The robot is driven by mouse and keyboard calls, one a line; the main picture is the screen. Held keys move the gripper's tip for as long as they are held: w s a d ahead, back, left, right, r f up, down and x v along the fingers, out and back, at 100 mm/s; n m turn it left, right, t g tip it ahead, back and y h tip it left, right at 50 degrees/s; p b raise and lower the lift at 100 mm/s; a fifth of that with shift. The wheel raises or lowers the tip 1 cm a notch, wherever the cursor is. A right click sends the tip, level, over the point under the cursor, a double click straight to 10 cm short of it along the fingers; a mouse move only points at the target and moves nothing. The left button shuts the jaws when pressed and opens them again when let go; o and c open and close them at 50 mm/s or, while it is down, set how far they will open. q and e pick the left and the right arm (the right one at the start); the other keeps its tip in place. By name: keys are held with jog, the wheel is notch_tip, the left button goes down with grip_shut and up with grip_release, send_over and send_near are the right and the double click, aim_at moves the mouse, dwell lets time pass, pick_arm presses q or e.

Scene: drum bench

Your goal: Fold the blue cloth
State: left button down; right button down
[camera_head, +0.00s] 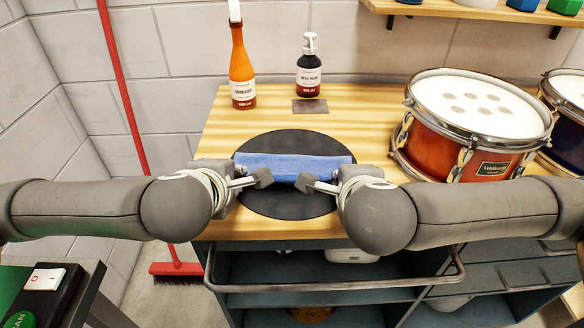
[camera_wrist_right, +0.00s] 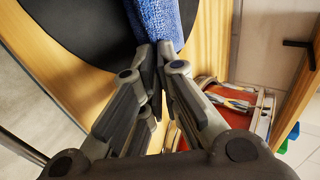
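The blue cloth (camera_head: 292,163) lies as a narrow, folded strip across the round black mat (camera_head: 287,207) on the wooden bench top. My left gripper (camera_head: 262,178) has its fingertips at the front edge of the cloth, left of its middle, and looks closed on that edge. My right gripper (camera_head: 305,183) is at the same edge, right of the middle. In the right wrist view the right fingertips (camera_wrist_right: 156,52) are close together on the end of the cloth (camera_wrist_right: 157,18) nearest them. The cloth parts under the fingertips are hidden.
A red drum (camera_head: 470,125) stands right of the mat. A red broom (camera_head: 127,100) leans at the left. The wood behind the mat is partly free.

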pick_arm(q)
jog(key=c, duration=1.4)
grip_release()
pick_arm(e)
jog(key=c, duration=1.4)
grip_release()
pick_arm(q)
jog(key=shift+o, duration=0.2)
pick_arm(e)
jog(key=shift+o, duration=0.2)
